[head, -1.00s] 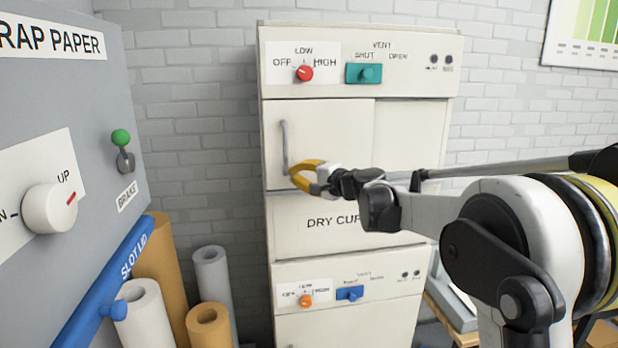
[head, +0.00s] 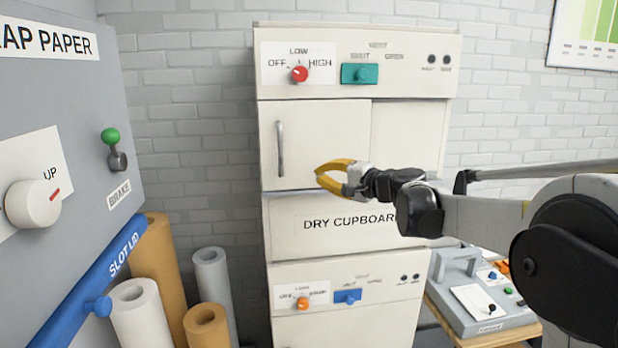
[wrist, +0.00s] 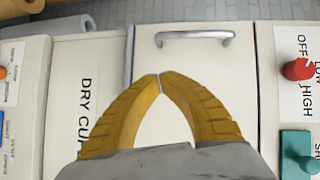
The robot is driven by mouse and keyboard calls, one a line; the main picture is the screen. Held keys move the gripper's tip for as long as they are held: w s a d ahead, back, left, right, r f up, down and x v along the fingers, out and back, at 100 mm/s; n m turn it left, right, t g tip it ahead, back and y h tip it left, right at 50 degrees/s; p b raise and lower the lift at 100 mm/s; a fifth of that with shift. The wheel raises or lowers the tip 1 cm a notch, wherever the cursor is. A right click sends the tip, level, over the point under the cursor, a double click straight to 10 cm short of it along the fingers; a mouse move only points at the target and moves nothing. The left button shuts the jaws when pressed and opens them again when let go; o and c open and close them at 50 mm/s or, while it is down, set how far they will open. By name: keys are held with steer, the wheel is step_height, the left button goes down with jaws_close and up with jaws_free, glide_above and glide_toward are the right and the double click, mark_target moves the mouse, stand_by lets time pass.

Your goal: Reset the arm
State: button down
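My gripper (head: 318,175) has yellow fingers and is in front of the white dry cupboard, to the right of and below the door's handle (head: 280,149). In the wrist view the fingertips (wrist: 159,76) meet, with nothing seen between them. The silver handle also shows in the wrist view (wrist: 195,37), beyond the fingertips and apart from them. The cupboard door (head: 320,130) covers the left part of the upper opening front. My arm reaches in from the right and hides part of the cupboard's lower right side.
The cupboard has a red knob (head: 299,74) and a teal slider (head: 360,74) on top. A grey wrap paper machine (head: 60,130) stands at the left, with paper rolls (head: 140,312) beside it. A grey device (head: 485,300) sits on a wooden bench at the right.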

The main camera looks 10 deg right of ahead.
steer(key=s+a+f+n+g+h+b, duration=0.25)
steer(key=s+f+n+g+b, duration=0.2)
steer(key=s+f+b, duration=1.5)
steer(key=s+d+f+n+h+b, duration=0.2)
steer(key=s+d+f+h+b, duration=0.1)
steer(key=s+f, duration=0.8)
steer(key=s+d+f+n+g+h+b, duration=0.1)
steer(key=s+d+f+h+b, duration=0.3)
steer(key=s+f, duration=0.8)
step_height(320, 180, down, 7)
steer(key=n+b, duration=0.1)
steer(key=b, duration=0.1)
steer(key=shift+d+n+b, duration=0.35)
steer(key=shift+d, duration=0.05)
steer(key=shift+g, duration=0.25)
